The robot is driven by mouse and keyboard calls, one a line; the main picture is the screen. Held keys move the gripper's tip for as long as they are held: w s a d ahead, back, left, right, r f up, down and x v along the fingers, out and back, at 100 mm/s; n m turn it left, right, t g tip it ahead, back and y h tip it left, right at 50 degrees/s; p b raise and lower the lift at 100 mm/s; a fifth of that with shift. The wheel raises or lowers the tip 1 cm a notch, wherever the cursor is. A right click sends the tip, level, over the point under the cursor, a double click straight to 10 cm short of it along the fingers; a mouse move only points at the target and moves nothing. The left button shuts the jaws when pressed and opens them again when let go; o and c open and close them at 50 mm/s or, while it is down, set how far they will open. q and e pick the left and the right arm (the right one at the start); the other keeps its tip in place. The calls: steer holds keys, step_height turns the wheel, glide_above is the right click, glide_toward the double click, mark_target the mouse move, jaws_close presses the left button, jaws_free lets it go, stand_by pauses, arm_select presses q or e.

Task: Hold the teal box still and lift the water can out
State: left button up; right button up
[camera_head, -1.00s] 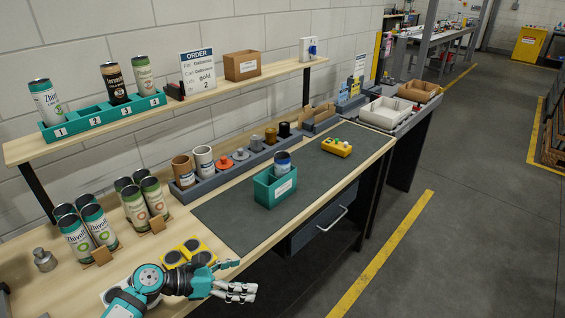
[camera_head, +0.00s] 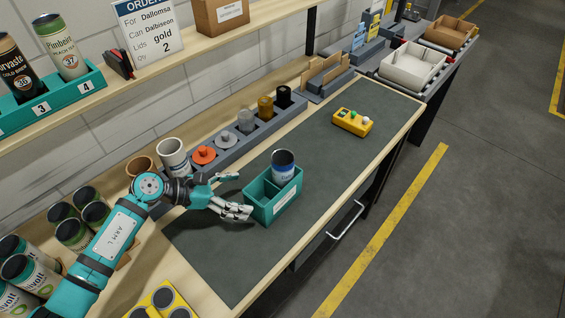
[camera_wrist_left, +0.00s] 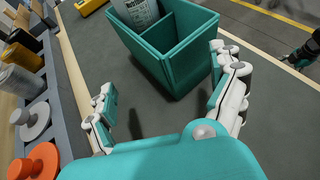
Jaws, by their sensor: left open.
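The teal box (camera_head: 262,207) stands on the dark mat with two compartments and a white label on its front. The water can (camera_head: 283,165), white and blue with a dark top, stands upright in its far right compartment; the nearer compartment looks empty. My left gripper (camera_head: 245,194) is open at the box's left side, its fingers pointing at it. In the left wrist view, the box (camera_wrist_left: 175,62) lies ahead of my open fingers (camera_wrist_left: 168,98), close to the right finger; I cannot tell whether they touch. The can (camera_wrist_left: 137,10) shows partly there. My right gripper is not in the head view.
A grey rack (camera_head: 228,146) with cups and lids runs along the back of the mat (camera_head: 330,165). A yellow button box (camera_head: 352,122) sits at the far right. Several cans crowd the bench at left. The mat right of the box is clear.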

mark_target(273, 196)
arm_select(q)
steer(key=x, duration=0.2)
steer(key=b+x, duration=0.1)
steer(key=x, duration=0.1)
steer(key=shift+s+d+r, duration=0.15)
steer(key=shift+s, duration=0.25)
steer(key=b+x, duration=0.2)
steer(key=x, duration=0.3)
steer(key=shift+w+b, duration=0.15)
steer(key=shift+b, duration=0.2)
steer(key=shift+w+d, duration=0.1)
steer(key=shift+d, duration=0.05)
steer(key=shift+c, duration=1)
jaws_close()
steer(key=shift+c, duration=0.7)
jaws_free()
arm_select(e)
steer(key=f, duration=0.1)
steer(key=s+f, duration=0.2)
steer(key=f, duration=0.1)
arm_select(q)
steer(key=shift+o, duration=0.3)
